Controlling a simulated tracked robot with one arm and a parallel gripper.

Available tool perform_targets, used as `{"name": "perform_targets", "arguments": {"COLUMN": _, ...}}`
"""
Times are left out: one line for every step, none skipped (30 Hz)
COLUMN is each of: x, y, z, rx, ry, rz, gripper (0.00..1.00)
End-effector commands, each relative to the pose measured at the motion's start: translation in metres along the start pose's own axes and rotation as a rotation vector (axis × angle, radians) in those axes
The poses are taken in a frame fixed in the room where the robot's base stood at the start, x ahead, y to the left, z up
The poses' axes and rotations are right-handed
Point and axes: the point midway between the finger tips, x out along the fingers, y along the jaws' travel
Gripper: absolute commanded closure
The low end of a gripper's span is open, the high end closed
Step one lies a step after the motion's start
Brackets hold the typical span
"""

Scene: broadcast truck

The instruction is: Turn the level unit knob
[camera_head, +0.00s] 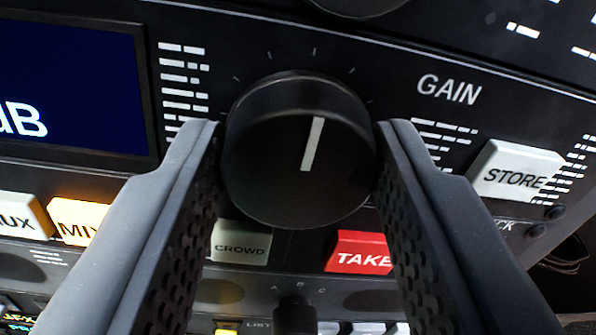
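A large black round knob (265,165) with a white pointer line stands on a dark panel, beside the word GAIN, in the middle of the view. Its pointer is nearly upright, leaning slightly right at the top. Small tick marks arc above it. My gripper (298,150) has one grey finger on each side of the knob. Both textured pads sit flush against its sides with no visible gap. The fingers hide parts of the panel left and right of the knob.
A blue display (70,85) showing "dB", partly cut off, is at left. A white STORE button (515,170) is at right. A lit MIX button (78,220), a grey CROWD button (240,243) and a red TAKE button (360,252) lie below. Another black knob (357,5) is at the top edge.

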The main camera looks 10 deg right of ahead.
Motion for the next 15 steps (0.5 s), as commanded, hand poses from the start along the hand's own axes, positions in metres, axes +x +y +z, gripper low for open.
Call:
{"name": "perform_targets", "arguments": {"x": -0.0005, "y": 0.0016, "z": 0.0, "rx": 0.001, "ry": 0.001, "rz": 0.005, "gripper": 0.84}}
{"name": "perform_targets", "arguments": {"x": -0.0005, "y": 0.001, "z": -0.0002, "rx": 0.003, "ry": 0.001, "rz": 0.006, "gripper": 0.84}}
{"name": "perform_targets", "arguments": {"x": -0.0004, "y": 0.0005, "z": -0.0003, "rx": 0.007, "ry": 0.001, "rz": 0.006, "gripper": 0.84}}
{"name": "perform_targets", "arguments": {"x": -0.0003, "y": 0.0003, "z": -0.0004, "rx": 0.012, "ry": 0.0, "rz": 0.006, "gripper": 0.84}}
{"name": "perform_targets", "arguments": {"x": -0.0002, "y": 0.0001, "z": -0.0004, "rx": 0.018, "ry": 0.0, "rz": 0.006, "gripper": 0.84}}
{"name": "perform_targets", "arguments": {"x": -0.0001, "y": -0.0001, "z": -0.0005, "rx": 0.028, "ry": -0.001, "rz": 0.005, "gripper": 0.84}}
{"name": "perform_targets", "arguments": {"x": -0.0001, "y": -0.0003, "z": -0.0005, "rx": 0.038, "ry": -0.001, "rz": 0.005, "gripper": 0.84}}
{"name": "perform_targets", "arguments": {"x": 0.0001, "y": -0.0004, "z": -0.0005, "rx": 0.05, "ry": -0.002, "rz": 0.005, "gripper": 0.84}}
{"name": "perform_targets", "arguments": {"x": 0.0003, "y": -0.0007, "z": -0.0003, "rx": 0.068, "ry": -0.003, "rz": 0.004, "gripper": 0.84}}
{"name": "perform_targets", "arguments": {"x": 0.0004, "y": -0.0008, "z": -0.0003, "rx": 0.083, "ry": -0.005, "rz": 0.004, "gripper": 0.84}}
{"name": "perform_targets", "arguments": {"x": 0.0005, "y": -0.001, "z": -0.0004, "rx": 0.101, "ry": -0.006, "rz": 0.003, "gripper": 0.84}}
{"name": "perform_targets", "arguments": {"x": 0.0005, "y": -0.0013, "z": -0.0005, "rx": 0.125, "ry": -0.007, "rz": 0.002, "gripper": 0.84}}
{"name": "perform_targets", "arguments": {"x": 0.0005, "y": -0.0014, "z": -0.0006, "rx": 0.145, "ry": -0.008, "rz": 0.002, "gripper": 0.84}}
{"name": "perform_targets", "arguments": {"x": 0.0004, "y": -0.0015, "z": -0.0009, "rx": 0.166, "ry": -0.009, "rz": 0.001, "gripper": 0.84}}
{"name": "perform_targets", "arguments": {"x": 0.0002, "y": -0.0016, "z": -0.0013, "rx": 0.193, "ry": -0.01, "rz": 0.001, "gripper": 0.84}}
